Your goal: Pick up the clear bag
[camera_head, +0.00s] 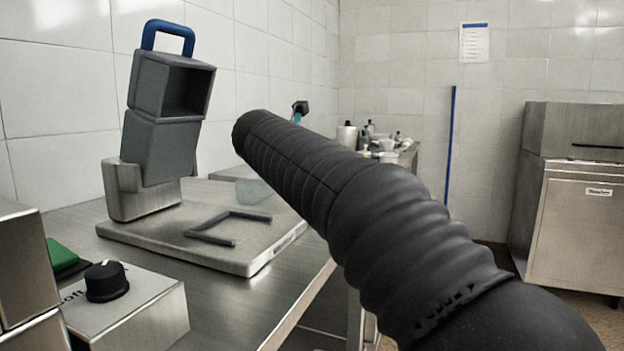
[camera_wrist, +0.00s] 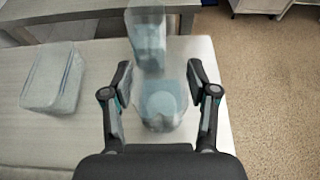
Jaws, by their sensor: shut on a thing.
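My gripper (camera_wrist: 160,95) shows in the wrist view with one dark finger on each side of a clear, bluish bag (camera_wrist: 160,104). It is shut on the bag, which sits between the fingertips above or on a pale surface. A second see-through piece (camera_wrist: 148,42) shows just beyond it; I cannot tell whether it is part of the same bag. In the head view my arm hides the bag and most of the gripper.
A clear bin-like container (camera_wrist: 52,80) stands left of the gripper in the wrist view. In the head view, a slicer-like grey machine (camera_head: 165,140) stands on the steel counter (camera_head: 225,310) at left. A steel cabinet (camera_head: 580,220) stands at right. Brown floor lies right of the pale surface.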

